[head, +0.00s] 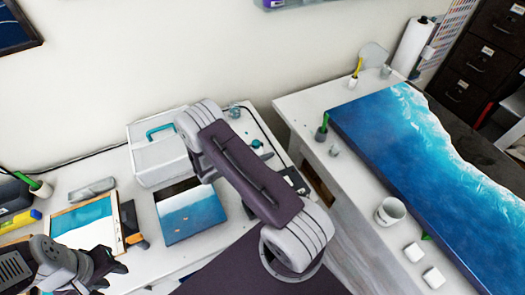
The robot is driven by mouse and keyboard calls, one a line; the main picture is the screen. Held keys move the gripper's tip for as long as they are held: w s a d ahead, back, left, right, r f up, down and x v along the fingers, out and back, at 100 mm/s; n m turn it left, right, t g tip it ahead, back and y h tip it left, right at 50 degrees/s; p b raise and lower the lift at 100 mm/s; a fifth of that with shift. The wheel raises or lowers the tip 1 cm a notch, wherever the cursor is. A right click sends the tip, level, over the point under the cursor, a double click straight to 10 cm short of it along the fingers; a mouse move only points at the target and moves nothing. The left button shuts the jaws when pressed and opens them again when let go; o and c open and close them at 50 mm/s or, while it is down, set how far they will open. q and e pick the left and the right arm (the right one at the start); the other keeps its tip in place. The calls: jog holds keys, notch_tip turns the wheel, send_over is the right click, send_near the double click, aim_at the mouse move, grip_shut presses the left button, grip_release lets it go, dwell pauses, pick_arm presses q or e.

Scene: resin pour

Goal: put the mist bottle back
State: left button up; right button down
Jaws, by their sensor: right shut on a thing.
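I cannot make out a mist bottle anywhere in the head view. My left gripper (98,272) is at the lower left, over the front of the left table, beside a small framed blue painting (84,222). Its dark fingers look apart, with nothing seen between them. My right arm rises from the bottom centre and bends over the left table, near a white case with a teal handle. My right gripper and whatever it holds do not show; the arm's own links cover that area.
The left table carries the white case (158,160), a blue seascape panel (190,213) and small tools. The right table holds a long blue resin board (420,165), a white mug (390,211), white blocks (432,278) and a paper roll (412,46). A gap separates the tables.

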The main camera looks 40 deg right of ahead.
jog(key=c, duration=0.7)
grip_release()
jog(key=shift+f, duration=0.1)
jog(key=shift+a+r, duration=0.15)
jog(key=shift+r, duration=0.1)
jog(key=b+v, duration=0.2)
jog(key=v, duration=0.9)
jog(key=shift+a+r, duration=0.1)
jog(key=shift+a, duration=0.25)
